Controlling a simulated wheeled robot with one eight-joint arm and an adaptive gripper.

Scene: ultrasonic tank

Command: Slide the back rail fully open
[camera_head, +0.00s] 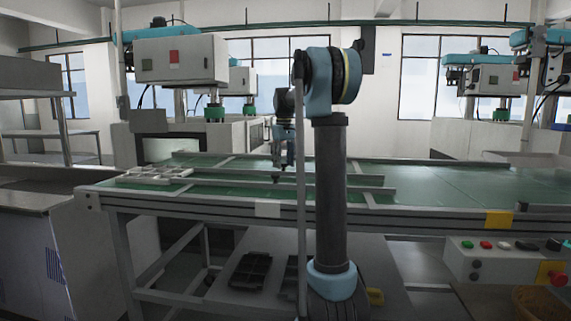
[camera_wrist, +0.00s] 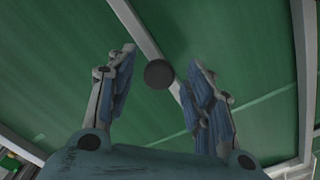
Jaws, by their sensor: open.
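My gripper (camera_head: 278,178) points down over the green table in the head view, left of my arm column. In the wrist view my gripper (camera_wrist: 163,60) is open, with its two fingers apart. A dark round knob (camera_wrist: 158,74) lies between the fingers in that view, and I cannot tell whether they touch it. A pale rail (camera_wrist: 136,27) runs slantwise up to the left from the knob. In the head view, long grey rails (camera_head: 225,185) lie across the table under the gripper. I cannot tell which of them is the back rail; my arm hides part of them.
A pale compartmented tray (camera_head: 153,174) lies at the table's left end. The green tabletop (camera_head: 440,183) is clear to the right. A grey machine box (camera_head: 180,59) stands behind at the left. A control box with buttons (camera_head: 500,262) is at front right.

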